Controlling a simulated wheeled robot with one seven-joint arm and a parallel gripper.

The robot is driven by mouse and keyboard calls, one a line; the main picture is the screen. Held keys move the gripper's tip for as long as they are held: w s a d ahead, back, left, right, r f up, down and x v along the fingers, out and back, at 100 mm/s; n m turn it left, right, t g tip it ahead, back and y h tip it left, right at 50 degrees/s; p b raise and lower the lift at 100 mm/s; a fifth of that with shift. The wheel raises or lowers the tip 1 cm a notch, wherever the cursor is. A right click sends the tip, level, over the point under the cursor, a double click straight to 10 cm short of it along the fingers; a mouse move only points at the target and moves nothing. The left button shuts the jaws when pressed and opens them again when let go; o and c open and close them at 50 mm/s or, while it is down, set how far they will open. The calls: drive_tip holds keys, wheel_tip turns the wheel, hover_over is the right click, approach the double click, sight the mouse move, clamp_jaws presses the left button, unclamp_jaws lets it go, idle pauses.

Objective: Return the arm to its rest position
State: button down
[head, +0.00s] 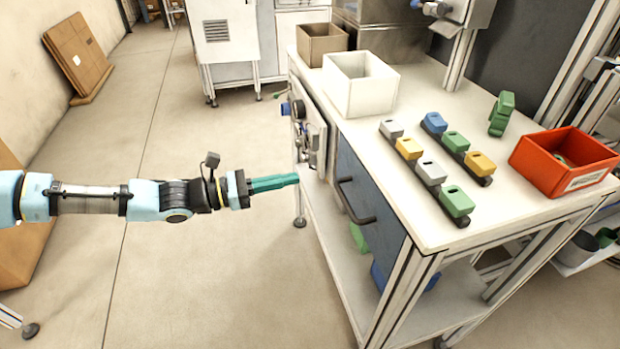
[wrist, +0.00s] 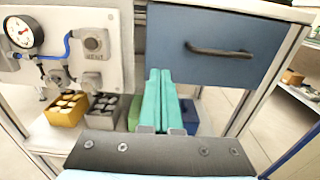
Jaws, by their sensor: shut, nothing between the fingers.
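My arm reaches in from the left in the head view. My gripper (head: 296,179) has teal fingers that lie together, shut and empty. It hangs over the open floor just left of the workbench, short of the blue drawer front. In the wrist view the shut fingers (wrist: 160,73) point at the lower edge of the blue drawer (wrist: 215,42), which has a dark handle. The fingers appear apart from the bench.
A panel with a gauge (wrist: 25,32) is beside the drawer. Floor (head: 200,270) around my arm is clear.

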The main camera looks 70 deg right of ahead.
drive_tip(key=shift+b+v, duration=0.35)
drive_tip(key=shift+v, duration=1.8)
